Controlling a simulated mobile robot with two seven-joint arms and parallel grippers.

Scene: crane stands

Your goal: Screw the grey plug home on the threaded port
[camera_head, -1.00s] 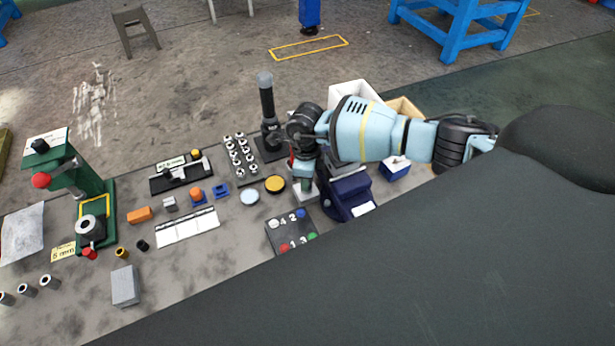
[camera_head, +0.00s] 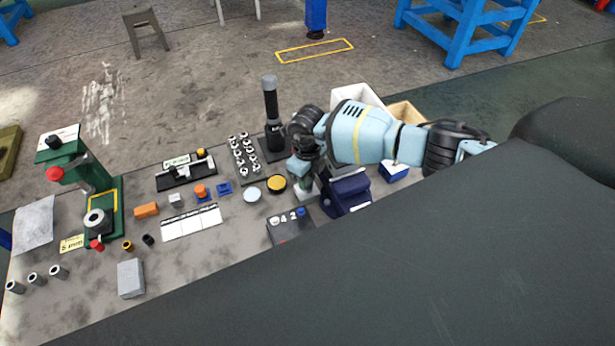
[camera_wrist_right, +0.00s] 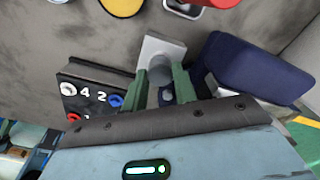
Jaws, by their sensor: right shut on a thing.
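My right gripper (camera_head: 303,181) points down at the work table beside the dark blue block. In the right wrist view, its two green fingers (camera_wrist_right: 161,92) are shut on the grey plug (camera_wrist_right: 160,68), a short round cylinder. The plug stands over a pale grey block (camera_wrist_right: 164,44), which also shows below the fingers in the head view (camera_head: 308,194). The threaded port is hidden under the plug, so I cannot tell how deep the plug sits. My left gripper is not in view.
A dark blue block (camera_wrist_right: 255,68) stands close on the right of the fingers. A panel with numbered buttons (camera_head: 284,231) lies close in front, partly covered. A tall black post (camera_head: 271,105) stands behind. A green press (camera_head: 104,190) is far left.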

